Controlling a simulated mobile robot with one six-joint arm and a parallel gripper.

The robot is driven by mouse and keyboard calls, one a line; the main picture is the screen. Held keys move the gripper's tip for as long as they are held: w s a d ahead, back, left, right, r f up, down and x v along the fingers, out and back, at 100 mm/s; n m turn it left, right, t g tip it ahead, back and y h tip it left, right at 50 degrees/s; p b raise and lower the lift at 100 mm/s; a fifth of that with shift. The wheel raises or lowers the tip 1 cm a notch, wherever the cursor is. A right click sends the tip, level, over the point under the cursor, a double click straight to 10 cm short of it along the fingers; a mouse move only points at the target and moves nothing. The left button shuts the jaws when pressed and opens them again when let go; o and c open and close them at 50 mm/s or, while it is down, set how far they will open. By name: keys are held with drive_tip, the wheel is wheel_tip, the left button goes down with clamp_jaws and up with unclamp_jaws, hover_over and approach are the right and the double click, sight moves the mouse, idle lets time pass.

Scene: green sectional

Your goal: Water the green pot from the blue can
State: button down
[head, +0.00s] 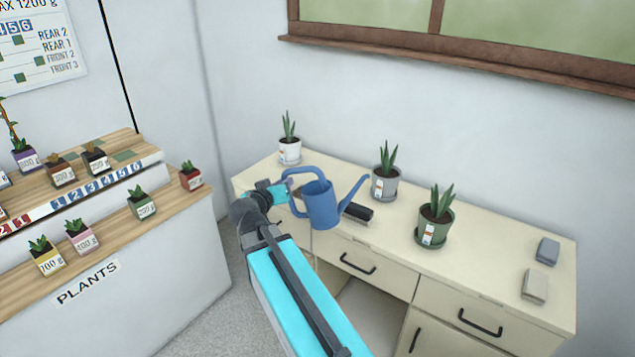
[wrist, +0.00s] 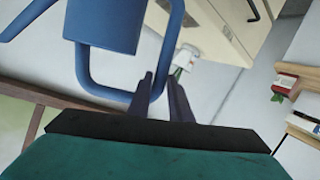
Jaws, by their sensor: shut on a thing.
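The blue can (head: 322,205) is in my gripper (head: 283,190), which is shut on its handle at the can's left side. The can is roughly upright, near the dresser's front edge, with its spout toward the right. I cannot tell whether its base is clear of the top. In the wrist view the blue can (wrist: 105,25) fills the upper left, and the dark fingers of my gripper (wrist: 160,88) close on its handle. The green pot (head: 433,228) stands on the dresser to the right, upright with a spiky plant, apart from the spout.
A grey pot (head: 384,184) stands behind the spout, and a white pot (head: 290,152) at the back left. Two small blocks (head: 547,250) (head: 535,285) lie at the right. A plant shelf (head: 120,215) stands at left.

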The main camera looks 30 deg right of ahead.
drive_tip(key=w+a+r+n+t+y, duration=0.2)
drive_tip(key=a+r+n+y, duration=0.2)
drive_tip(key=a, duration=0.4)
drive_tip(key=w+a+r+n+t+y, duration=0.2)
drive_tip(key=a+r+n+y, duration=0.2)
drive_tip(key=a, duration=0.5)
drive_tip(key=n+y, duration=0.1)
drive_tip(key=y, duration=0.1)
drive_tip(key=shift+w+a+r+t+y+b, duration=0.2)
drive_tip(key=shift+w+r+t+y+b, duration=0.1)
drive_tip(key=shift+w+r+b, duration=0.05)
drive_tip(key=shift+d, duration=0.1)
